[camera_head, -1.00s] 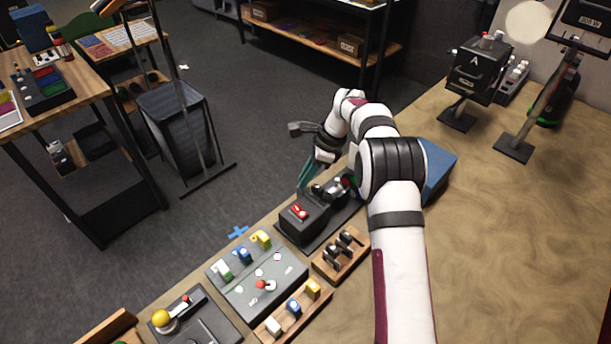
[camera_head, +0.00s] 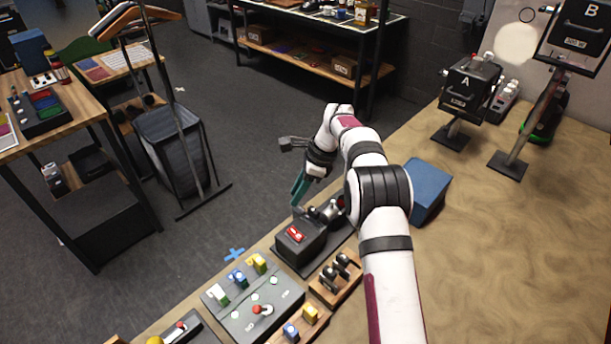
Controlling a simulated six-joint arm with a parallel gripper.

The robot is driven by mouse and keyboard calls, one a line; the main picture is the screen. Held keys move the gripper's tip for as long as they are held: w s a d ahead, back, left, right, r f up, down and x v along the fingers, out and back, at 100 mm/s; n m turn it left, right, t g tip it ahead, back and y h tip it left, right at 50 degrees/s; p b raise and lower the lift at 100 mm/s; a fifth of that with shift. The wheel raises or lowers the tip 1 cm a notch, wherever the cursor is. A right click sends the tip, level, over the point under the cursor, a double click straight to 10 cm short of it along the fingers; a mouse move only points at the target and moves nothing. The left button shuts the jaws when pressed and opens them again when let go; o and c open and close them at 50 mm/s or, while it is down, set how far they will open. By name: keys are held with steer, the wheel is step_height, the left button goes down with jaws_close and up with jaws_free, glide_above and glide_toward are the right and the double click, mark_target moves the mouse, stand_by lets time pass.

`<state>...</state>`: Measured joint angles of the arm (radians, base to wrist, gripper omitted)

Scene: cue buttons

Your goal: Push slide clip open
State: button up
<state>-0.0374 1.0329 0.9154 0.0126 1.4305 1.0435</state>
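My gripper (camera_head: 298,190), with teal fingers, hangs above the table's far left edge, just behind a dark box (camera_head: 297,248) with a red and white part (camera_head: 295,235) on top. The fingers point down and look close to the box; I cannot tell whether they touch it. They overlap in this view, so their opening is unclear. Beside the box, a dark fixture with metallic parts (camera_head: 328,210) is partly hidden by my arm. I cannot make out for sure which part is the slide clip.
A grey panel (camera_head: 240,318) with coloured switches and a red-tipped lever stands nearer, beside wooden racks (camera_head: 345,288) of small parts. A blue box (camera_head: 428,190) stands right of my arm. Stands marked A (camera_head: 470,85) and B (camera_head: 580,30) are at the back right. The right tabletop is clear.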

steer(key=v, duration=1.4)
steer(key=shift+r, duration=0.4)
steer(key=shift+d, duration=0.1)
steer(key=s+r+n+h, duration=0.1)
steer(key=s+r+n, duration=0.25)
steer(key=s, duration=0.55)
steer(key=s+r+n+h, duration=0.1)
steer(key=s+r+n, duration=0.25)
steer(key=s, duration=0.45)
steer(key=s+f+n, duration=0.2)
steer(key=s+f, duration=0.2)
steer(key=s, duration=0.8)
steer(key=s+d+f+n, duration=0.1)
steer(key=s+f+n, duration=0.2)
steer(key=s, duration=0.9)
step_height(320, 180, down, 2)
steer(key=shift+s+d+f+n+h, duration=0.2)
steer(key=shift+s+d+n+h, duration=0.1)
steer(key=shift+h, duration=0.1)
